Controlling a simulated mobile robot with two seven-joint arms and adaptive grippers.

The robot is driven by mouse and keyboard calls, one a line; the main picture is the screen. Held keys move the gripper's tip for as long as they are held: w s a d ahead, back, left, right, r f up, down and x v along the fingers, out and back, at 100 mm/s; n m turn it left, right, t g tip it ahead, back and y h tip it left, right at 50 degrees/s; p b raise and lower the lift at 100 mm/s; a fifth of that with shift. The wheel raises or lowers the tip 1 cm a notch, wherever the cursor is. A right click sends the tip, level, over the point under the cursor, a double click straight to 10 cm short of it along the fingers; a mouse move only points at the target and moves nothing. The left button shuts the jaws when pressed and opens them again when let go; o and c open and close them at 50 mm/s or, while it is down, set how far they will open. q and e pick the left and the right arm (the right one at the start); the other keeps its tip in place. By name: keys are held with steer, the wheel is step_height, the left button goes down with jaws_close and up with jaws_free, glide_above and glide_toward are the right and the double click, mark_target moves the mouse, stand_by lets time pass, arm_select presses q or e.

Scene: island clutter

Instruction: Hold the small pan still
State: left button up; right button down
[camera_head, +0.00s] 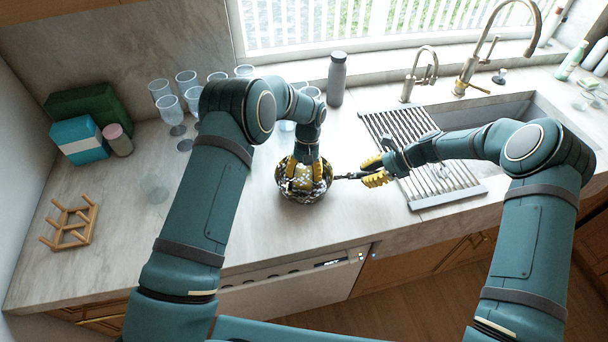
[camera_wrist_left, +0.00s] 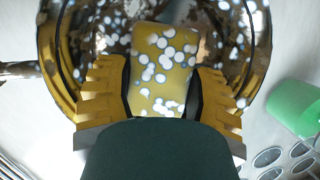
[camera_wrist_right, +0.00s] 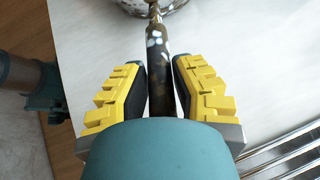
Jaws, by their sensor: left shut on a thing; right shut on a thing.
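The small pan (camera_head: 287,192) sits on the counter below my left gripper, with dark and pale speckles over its surface. Its handle (camera_wrist_right: 158,60) points right in the head view. My right gripper (camera_head: 368,172) is shut on the handle, with a finger on each side. My left gripper (camera_head: 304,176) points down into the pan and is shut on a yellow sponge (camera_wrist_left: 162,65) with pale spots. In the left wrist view the pan's rim (camera_wrist_left: 46,45) surrounds the sponge. I cannot tell whether the sponge touches the pan's bottom.
A grey bottle (camera_head: 337,80) stands near the window. A drying rack (camera_head: 420,150) lies right of the pan by the sink (camera_head: 545,115). A small wooden rack (camera_head: 70,225) lies far left. The counter's front edge is close.

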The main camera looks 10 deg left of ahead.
arm_select(q)
steer(key=shift+s+d+f, duration=0.1)
steer(key=shift+s+d, duration=0.1)
steer(key=shift+s, duration=0.4)
steer(key=shift+s+d, duration=0.2)
steer(key=shift+s, duration=0.4)
steer(key=shift+w+a, duration=0.1)
steer(key=shift+w, duration=1.15)
steer(key=shift+s, duration=1.2)
